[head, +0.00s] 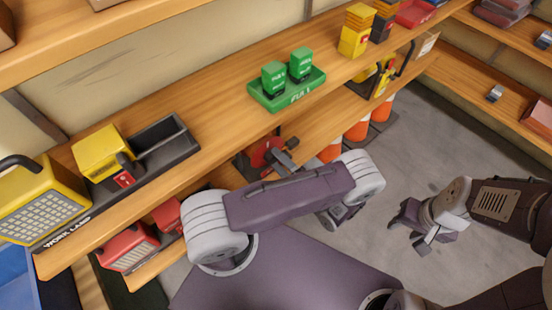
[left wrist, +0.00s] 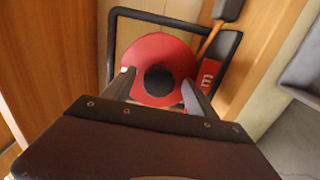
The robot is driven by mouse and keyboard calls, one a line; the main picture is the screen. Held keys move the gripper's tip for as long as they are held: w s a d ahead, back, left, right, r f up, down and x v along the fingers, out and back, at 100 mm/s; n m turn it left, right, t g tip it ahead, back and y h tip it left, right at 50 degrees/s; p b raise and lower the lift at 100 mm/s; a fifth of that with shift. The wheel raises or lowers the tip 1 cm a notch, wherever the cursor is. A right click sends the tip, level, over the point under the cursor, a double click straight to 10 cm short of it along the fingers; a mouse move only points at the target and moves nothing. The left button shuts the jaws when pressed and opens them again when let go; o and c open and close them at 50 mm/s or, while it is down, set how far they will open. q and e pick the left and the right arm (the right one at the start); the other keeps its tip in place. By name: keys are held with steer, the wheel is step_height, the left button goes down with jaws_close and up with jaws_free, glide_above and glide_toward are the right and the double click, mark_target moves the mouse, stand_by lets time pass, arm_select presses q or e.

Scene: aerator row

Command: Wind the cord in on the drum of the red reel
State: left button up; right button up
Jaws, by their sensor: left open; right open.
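The red reel (head: 264,152) stands on the lower shelf in the head view, partly hidden by my left arm. In the left wrist view its round red face (left wrist: 160,52) with a dark hub is close, inside a black frame (left wrist: 112,40). An orange strip, probably the cord (left wrist: 209,40), runs up at the right to a dark block (left wrist: 228,9). My left gripper (left wrist: 160,82) is open, its fingers apart in front of the reel's lower face; I cannot tell whether they touch it. My right gripper (head: 412,232) is open and empty above the floor, well to the right.
A green tray (head: 284,103) with two green boxes sits on the upper shelf. Yellow work lamps (head: 45,200) and a dark tray (head: 163,145) stand left. The grey floor (head: 425,140) at the right is clear.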

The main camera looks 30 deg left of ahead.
arm_select(q)
steer(key=v, duration=0.7)
steer(key=shift+s+d, duration=0.2)
steer(key=shift+d, duration=0.15)
